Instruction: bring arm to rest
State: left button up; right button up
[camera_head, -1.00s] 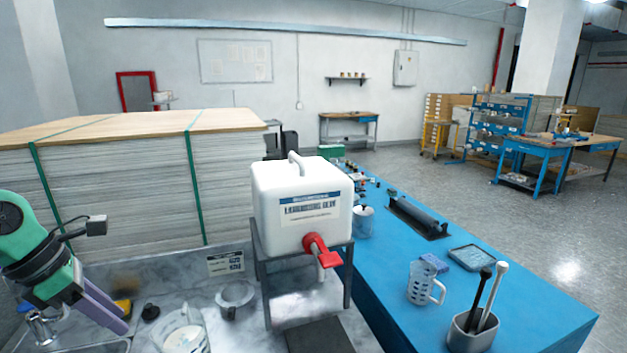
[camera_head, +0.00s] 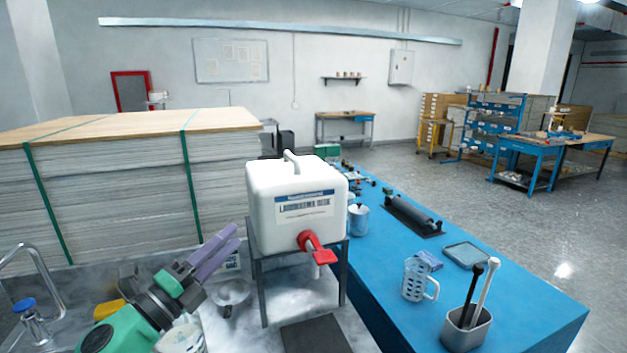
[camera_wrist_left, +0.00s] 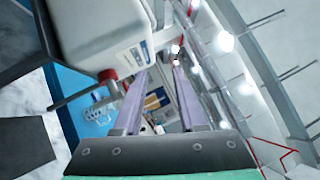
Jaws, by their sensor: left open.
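My left gripper (camera_head: 228,240) is raised over the marble counter, its purple fingers pointing up and to the right, just left of the white resin container. The fingers are apart with nothing between them; the left wrist view also shows the empty gap between its fingers (camera_wrist_left: 160,88). The white container (camera_head: 297,205) with a red tap (camera_head: 317,246) stands upright on a grey metal stand (camera_head: 262,290). In the left wrist view the container (camera_wrist_left: 100,35) is close to the left of the fingers; I cannot tell the exact clearance. My right gripper is not in view.
A clear jug (camera_head: 418,280), a metal pot with rods (camera_head: 466,328) and a roller (camera_head: 410,212) are on the blue table (camera_head: 530,310). A tall stack of boards (camera_head: 110,195) stands behind the counter. A tap (camera_head: 45,268) is at the left.

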pick_arm(q)
jog(key=s+a+f+n+g+y, duration=0.2)
jog(key=a+f+n+y, duration=0.35)
jog(key=f+n, duration=0.4)
jog(key=s+a+f+n+g+y, duration=0.1)
jog(key=s+a+f+n+y, duration=0.1)
jog(key=a+f+n+y, duration=0.5)
jog(key=s+d+f+n+g+h, duration=0.1)
jog(key=s+d+f+n+g, duration=0.2)
jog(key=s+f+n+g, duration=0.45)
jog(key=s+d+f+n+g+h, duration=0.15)
jog(key=s+f+g, duration=0.25)
jog(key=s+f, duration=0.65)
jog(key=s+f+y+b, duration=0.1)
jog(key=s+f+b, duration=0.15)
jog(key=f, duration=1.25)
jog(key=s+f+b, duration=0.1)
jog(key=f+b, duration=0.2)
jog(key=f, duration=1.1)
jog(key=s+a+f+g+b, duration=0.2)
jog(key=s+f+b, duration=0.2)
jog(key=s+f, duration=1.2)
notch_tip(320, 180, down, 2)
jog(key=shift+a+f, duration=0.15)
jog(key=shift+f, duration=0.05)
